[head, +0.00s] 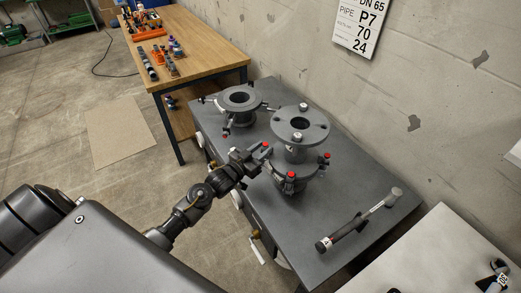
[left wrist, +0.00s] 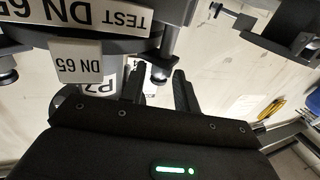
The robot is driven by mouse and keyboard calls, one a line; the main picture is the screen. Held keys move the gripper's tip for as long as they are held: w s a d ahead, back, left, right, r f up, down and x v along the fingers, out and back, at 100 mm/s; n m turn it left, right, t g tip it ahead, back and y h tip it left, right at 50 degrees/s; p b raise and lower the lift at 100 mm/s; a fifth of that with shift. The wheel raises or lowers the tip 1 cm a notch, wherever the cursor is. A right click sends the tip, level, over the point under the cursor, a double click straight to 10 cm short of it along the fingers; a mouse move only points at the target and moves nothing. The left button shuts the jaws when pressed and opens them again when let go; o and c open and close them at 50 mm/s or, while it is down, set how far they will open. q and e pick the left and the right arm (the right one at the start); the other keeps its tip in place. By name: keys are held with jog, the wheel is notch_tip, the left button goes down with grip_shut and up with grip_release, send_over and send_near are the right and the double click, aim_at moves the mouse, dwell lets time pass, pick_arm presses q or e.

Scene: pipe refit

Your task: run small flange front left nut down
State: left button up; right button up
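Two flanged pipe pieces stand on the dark grey bench. The smaller-looking flange (head: 238,97) is at the back left, with a round opening and bolts standing out around it. The taller flanged piece (head: 300,128) is at the middle, with red-tipped bolts (head: 290,176) around its lower flange. My left gripper (head: 258,157) is at the left side of this taller piece, close to a red-tipped bolt. In the left wrist view its two fingers (left wrist: 158,92) stand apart, beside a flange body with DN 65 labels (left wrist: 80,62). I cannot make out a nut between them. My right gripper does not show.
A hammer-like tool (head: 358,220) lies at the right of the grey bench (head: 232,160). A wooden workbench (head: 205,45) with small parts stands behind to the left. A concrete wall (head: 430,90) closes the back. A pale table (head: 440,255) is at the lower right.

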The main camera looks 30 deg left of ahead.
pick_arm(q)
grip_shut()
jog(key=shift+a, duration=0.1)
